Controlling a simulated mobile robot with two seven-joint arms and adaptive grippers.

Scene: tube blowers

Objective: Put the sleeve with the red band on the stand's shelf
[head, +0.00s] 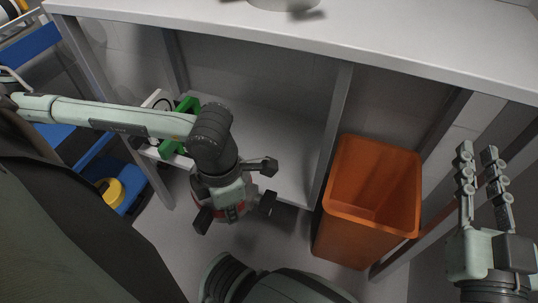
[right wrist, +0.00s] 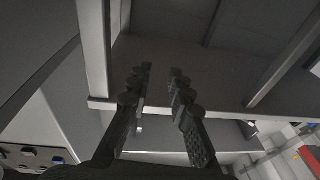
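A strip of red (head: 233,211) shows under and between the fingers of my left gripper (head: 236,212) in the head view. It may be the sleeve's red band, but the gripper hides most of it and I cannot tell if they touch. My left gripper's dark fingers are spread wide, pointing down in front of the white stand (head: 400,60). The stand's lower shelf (head: 285,150) is grey and mostly bare behind this gripper. My right gripper (head: 481,158) is at the right with its fingers apart and empty; they also show in the right wrist view (right wrist: 158,76).
An orange bin (head: 367,235) stands right of the shelf, open at the top. A green fixture (head: 186,112) is at the shelf's left end, behind my left arm. A blue cart with a yellow round object (head: 110,190) stands at the left. Stand posts frame the shelf.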

